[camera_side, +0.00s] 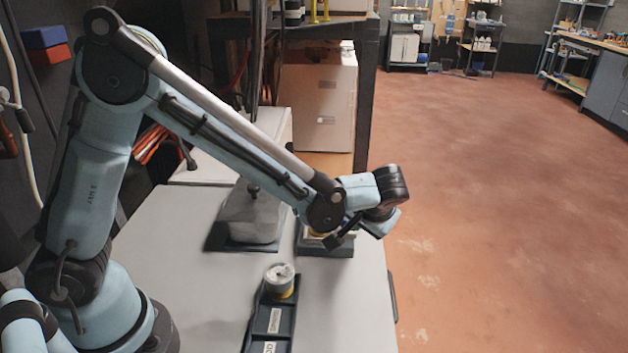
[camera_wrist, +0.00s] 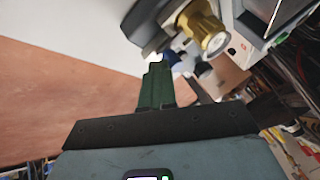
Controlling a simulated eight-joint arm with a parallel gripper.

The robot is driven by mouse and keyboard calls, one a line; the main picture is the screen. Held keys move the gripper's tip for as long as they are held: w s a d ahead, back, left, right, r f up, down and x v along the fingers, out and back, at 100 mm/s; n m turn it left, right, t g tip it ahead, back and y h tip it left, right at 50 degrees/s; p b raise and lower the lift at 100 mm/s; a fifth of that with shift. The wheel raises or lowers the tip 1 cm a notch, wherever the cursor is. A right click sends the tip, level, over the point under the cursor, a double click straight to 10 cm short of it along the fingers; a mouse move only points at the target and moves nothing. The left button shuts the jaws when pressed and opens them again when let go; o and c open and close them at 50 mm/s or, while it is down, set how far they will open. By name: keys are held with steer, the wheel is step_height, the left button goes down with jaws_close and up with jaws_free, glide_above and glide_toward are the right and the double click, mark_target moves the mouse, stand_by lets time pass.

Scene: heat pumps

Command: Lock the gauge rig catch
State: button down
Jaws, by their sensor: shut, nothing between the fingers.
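A rig with a brass cylindrical fitting (camera_wrist: 202,28) and a pale round face stands on a dark base (camera_side: 326,250) near the table's right edge. My arm hides most of it in the side view. A small blue part (camera_wrist: 170,56) shows beside the fitting in the wrist view; I cannot tell whether it is the catch or how the catch stands. My gripper (camera_side: 334,241) is at the rig, its dark green fingers (camera_wrist: 157,70) shut and empty. The fingertips are close to the blue part; I cannot tell whether they touch.
A labelled black tray (camera_side: 272,322) with a white-topped round gauge (camera_side: 280,279) lies at the front of the pale table (camera_side: 200,305). A grey covered box with a knob (camera_side: 252,215) stands left of the rig. Red floor is open to the right.

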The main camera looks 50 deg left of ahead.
steer(key=shift+s+a, duration=0.3)
steer(key=shift+a, duration=0.4)
steer(key=shift+d, duration=0.1)
steer(key=d, duration=0.2)
steer(key=w+d, duration=0.1)
steer(key=d, duration=0.2)
steer(key=shift+w, duration=0.1)
steer(key=v, duration=1)
steer(key=s+a+m+t+h, duration=0.1)
steer(key=s+a+h, duration=0.2)
steer(key=s+a, duration=0.2)
steer(key=s+a+m+t+h, duration=0.2)
steer(key=s+a, duration=0.4)
steer(key=a, duration=0.5)
steer(key=shift+h, duration=0.6)
steer(key=shift+a, duration=0.1)
